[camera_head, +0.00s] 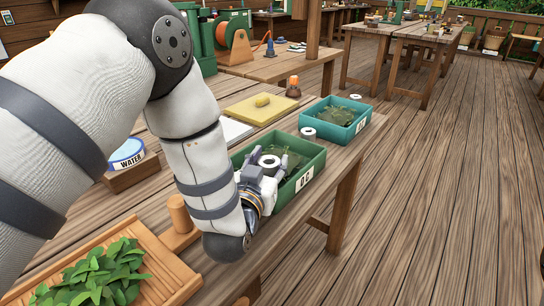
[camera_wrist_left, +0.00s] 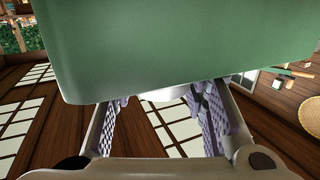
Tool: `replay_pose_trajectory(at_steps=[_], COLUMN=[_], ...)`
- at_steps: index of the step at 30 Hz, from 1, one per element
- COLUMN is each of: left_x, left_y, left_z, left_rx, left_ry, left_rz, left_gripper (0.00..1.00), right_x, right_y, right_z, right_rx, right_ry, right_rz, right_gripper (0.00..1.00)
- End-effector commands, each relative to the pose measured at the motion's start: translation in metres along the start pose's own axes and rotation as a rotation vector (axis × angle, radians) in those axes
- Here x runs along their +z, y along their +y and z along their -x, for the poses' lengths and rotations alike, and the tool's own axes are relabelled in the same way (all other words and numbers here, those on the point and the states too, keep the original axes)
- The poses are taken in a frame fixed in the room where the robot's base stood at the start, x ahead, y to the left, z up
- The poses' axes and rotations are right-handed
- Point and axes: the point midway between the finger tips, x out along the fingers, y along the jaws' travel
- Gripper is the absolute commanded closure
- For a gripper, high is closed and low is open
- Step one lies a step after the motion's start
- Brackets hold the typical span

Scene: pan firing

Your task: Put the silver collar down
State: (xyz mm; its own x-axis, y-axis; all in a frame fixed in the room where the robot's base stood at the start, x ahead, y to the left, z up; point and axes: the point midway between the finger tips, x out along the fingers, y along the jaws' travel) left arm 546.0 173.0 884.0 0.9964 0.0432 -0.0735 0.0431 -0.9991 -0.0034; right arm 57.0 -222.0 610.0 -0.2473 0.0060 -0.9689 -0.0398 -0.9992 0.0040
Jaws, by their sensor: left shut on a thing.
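My left gripper (camera_head: 265,173) reaches in from the left and is shut on the silver collar (camera_head: 269,161), a pale ring with a dark hole between the fingertips. In the head view they overlap the green bin (camera_head: 315,166), which holds leaves; I cannot tell whether the collar touches it. In the left wrist view the green bin wall (camera_wrist_left: 180,45) fills the top, and a pale sliver of the collar (camera_wrist_left: 165,95) shows between the fingers (camera_wrist_left: 165,115). The rest of the collar is hidden there. My right gripper is not in view.
A second pale ring (camera_head: 308,132) lies beside a teal bin (camera_head: 363,120) of leaves, with another ring (camera_head: 355,97) behind. A yellow board (camera_head: 262,110), a water dish (camera_head: 127,153), a wooden peg (camera_head: 180,213) and a leaf tray (camera_head: 172,278) stand on the bench. Open floor lies right.

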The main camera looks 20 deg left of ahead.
Motion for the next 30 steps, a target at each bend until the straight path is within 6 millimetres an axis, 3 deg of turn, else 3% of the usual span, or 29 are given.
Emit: replay_pose_trajectory(at_steps=[6, 21, 22, 23, 24, 30], left_x=[-0.011, 0.002, 0.002, 0.002, 0.002, 0.002], left_y=[0.001, 0.001, 0.001, 0.001, 0.001, 0.001], left_z=[0.0, -0.001, -0.001, -0.001, -0.001, -0.001], left_rx=[0.001, 0.001, 0.001, 0.001, 0.001, 0.001], left_ry=[0.019, 0.018, 0.016, 0.016, 0.016, 0.015], left_rz=[0.001, 0.002, 0.001, 0.001, 0.001, 0.001], left_gripper=[1.0, 1.0, 0.53, 0.47, 0.4, 0.4], right_x=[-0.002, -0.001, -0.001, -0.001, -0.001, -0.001], right_y=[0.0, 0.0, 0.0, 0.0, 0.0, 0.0], right_z=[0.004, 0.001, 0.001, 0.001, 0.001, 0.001], right_rx=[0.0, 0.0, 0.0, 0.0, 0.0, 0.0], right_ry=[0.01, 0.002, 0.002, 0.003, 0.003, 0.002], right_rz=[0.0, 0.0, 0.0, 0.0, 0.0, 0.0], right_gripper=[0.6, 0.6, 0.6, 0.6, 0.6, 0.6])
